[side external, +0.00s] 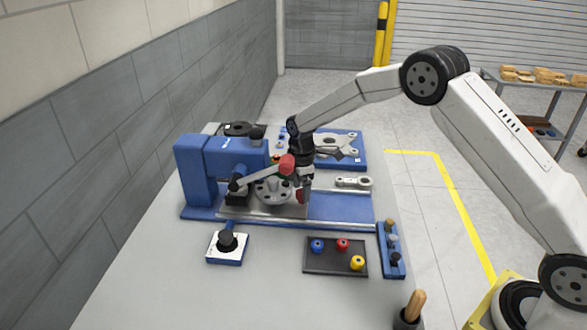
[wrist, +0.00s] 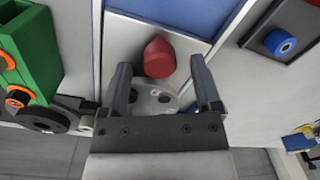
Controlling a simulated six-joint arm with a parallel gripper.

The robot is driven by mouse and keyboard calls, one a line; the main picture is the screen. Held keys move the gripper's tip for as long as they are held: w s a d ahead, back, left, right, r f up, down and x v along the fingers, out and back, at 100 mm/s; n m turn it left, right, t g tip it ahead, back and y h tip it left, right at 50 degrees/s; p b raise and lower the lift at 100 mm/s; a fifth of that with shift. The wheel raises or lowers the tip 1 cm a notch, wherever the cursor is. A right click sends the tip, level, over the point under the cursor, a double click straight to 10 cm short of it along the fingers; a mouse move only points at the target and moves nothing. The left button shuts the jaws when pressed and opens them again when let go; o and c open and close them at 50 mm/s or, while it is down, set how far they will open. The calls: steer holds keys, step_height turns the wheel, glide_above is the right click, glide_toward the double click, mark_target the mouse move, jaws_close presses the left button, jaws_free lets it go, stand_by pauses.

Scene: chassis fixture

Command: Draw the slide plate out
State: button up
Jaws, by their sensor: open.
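The slide plate (side external: 262,211) is a grey metal plate lying in the blue fixture (side external: 340,207), below the blue upright block (side external: 197,170). A red knob (wrist: 159,58) shows in the wrist view above the plate's pale surface.
A lever with a red end (side external: 287,163) reaches close to my gripper. A black tray (side external: 318,262) with coloured rollers, a white-topped block with a black knob (side external: 227,244) and a blue peg rack (side external: 390,255) stand in front.

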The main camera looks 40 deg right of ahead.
steer(key=shift+f, duration=0.55)
jaws_close()
stand_by(1.1)
